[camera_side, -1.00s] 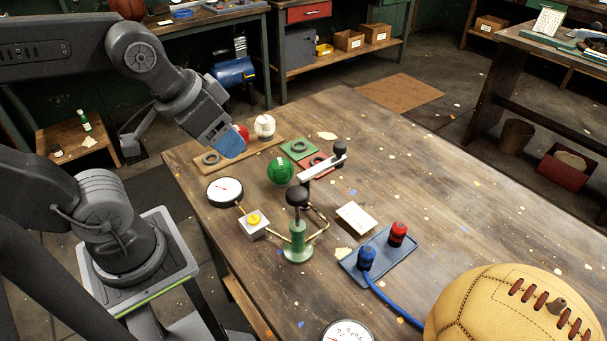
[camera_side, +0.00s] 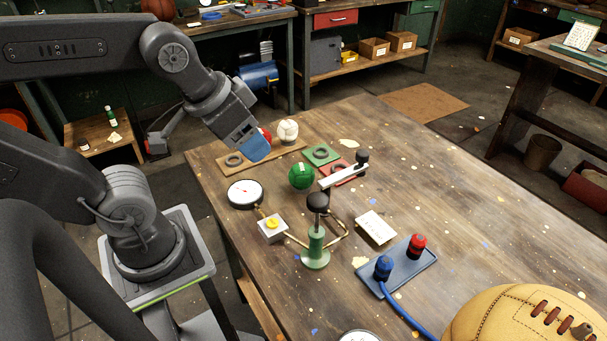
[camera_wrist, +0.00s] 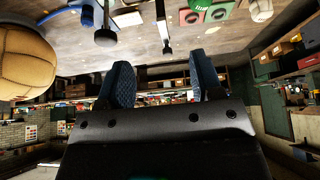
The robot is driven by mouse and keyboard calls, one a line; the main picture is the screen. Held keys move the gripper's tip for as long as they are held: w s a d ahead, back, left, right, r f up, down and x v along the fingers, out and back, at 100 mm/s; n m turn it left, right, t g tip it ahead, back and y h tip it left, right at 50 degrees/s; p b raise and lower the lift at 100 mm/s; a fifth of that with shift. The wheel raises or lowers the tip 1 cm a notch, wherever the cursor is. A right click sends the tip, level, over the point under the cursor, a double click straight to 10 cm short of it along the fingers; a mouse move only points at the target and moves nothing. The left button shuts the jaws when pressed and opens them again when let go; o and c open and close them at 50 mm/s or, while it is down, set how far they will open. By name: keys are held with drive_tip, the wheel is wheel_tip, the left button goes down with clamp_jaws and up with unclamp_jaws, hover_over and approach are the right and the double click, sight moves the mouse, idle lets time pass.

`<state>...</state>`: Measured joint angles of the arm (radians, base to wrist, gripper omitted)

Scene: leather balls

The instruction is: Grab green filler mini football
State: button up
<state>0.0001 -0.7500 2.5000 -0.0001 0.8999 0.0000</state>
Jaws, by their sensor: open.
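The green mini football (camera_side: 301,177) rests on the workbench in the side view, just left of the green and red squares. My gripper (camera_side: 255,150) is up and left of it in the picture, apart from it, with a blue finger pad showing. In the wrist view my gripper (camera_wrist: 163,80) has its two blue fingers wide apart with nothing between them. A green shape is cut by the top edge there; I cannot tell how much of it is the ball. A red ball (camera_side: 266,136) is partly hidden behind my gripper in the side view.
A white ball (camera_side: 288,131) sits on a wooden strip behind. A green hand pump (camera_side: 315,245) with a black knob, a gauge (camera_side: 245,193) and a small valve box (camera_side: 272,229) stand near the green ball. A big tan ball (camera_side: 525,318) fills the front right corner.

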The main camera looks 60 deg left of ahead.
drive_tip(key=o, duration=0.3)
drive_tip(key=n+g+y, duration=0.1)
drive_tip(key=n+y, duration=0.2)
drive_tip(key=n, duration=0.8)
approach(302, 178)
drive_tip(key=shift+n, duration=0.4)
drive_tip(key=x, duration=0.2)
drive_tip(key=a+x, duration=0.1)
drive_tip(key=x, duration=0.4)
drive_tip(key=shift+w+a, duration=0.25)
drive_tip(key=shift+w, duration=0.15)
drive_tip(key=shift+s+x, duration=0.2)
drive_tip(key=shift+x, duration=2.25)
